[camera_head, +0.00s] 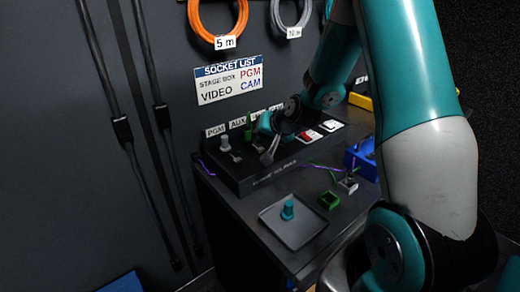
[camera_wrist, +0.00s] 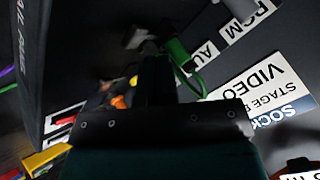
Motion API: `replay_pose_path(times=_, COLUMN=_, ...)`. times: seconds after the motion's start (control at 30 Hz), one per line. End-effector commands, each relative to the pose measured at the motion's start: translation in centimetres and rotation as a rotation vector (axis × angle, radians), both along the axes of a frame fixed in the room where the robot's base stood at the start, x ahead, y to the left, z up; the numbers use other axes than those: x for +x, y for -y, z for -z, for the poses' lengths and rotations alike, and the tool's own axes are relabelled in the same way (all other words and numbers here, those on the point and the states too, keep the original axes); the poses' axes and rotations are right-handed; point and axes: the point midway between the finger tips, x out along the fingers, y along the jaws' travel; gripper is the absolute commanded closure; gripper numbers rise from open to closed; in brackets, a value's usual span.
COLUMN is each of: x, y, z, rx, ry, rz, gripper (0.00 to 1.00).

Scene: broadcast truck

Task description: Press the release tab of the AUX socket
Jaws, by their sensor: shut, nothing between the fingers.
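The dark socket box (camera_head: 262,180) stands on the bench against the wall, with labels PGM and AUX (camera_head: 238,122) along its back. A green plug (camera_head: 248,133) sits at the AUX label; it also shows in the wrist view (camera_wrist: 179,54), with a green loop beside it. A small grey tab (camera_wrist: 137,37) lies in front of the green plug in the wrist view, just beyond my fingertips. My gripper (camera_head: 267,157) is shut and empty, low over the box by the AUX position. Whether it touches the tab cannot be told; the fingers hide part of that area.
A grey plug (camera_head: 225,142) stands at PGM. A socket list (camera_head: 228,82) hangs above.

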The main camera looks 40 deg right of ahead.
Motion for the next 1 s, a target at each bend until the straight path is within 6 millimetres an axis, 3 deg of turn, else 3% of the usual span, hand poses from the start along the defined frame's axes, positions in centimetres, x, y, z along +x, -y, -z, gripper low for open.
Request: replay_pose_path(times=1.0, x=-0.01, y=-0.01, z=0.89, rx=0.000, ry=0.000, rz=0.000, gripper=1.00)
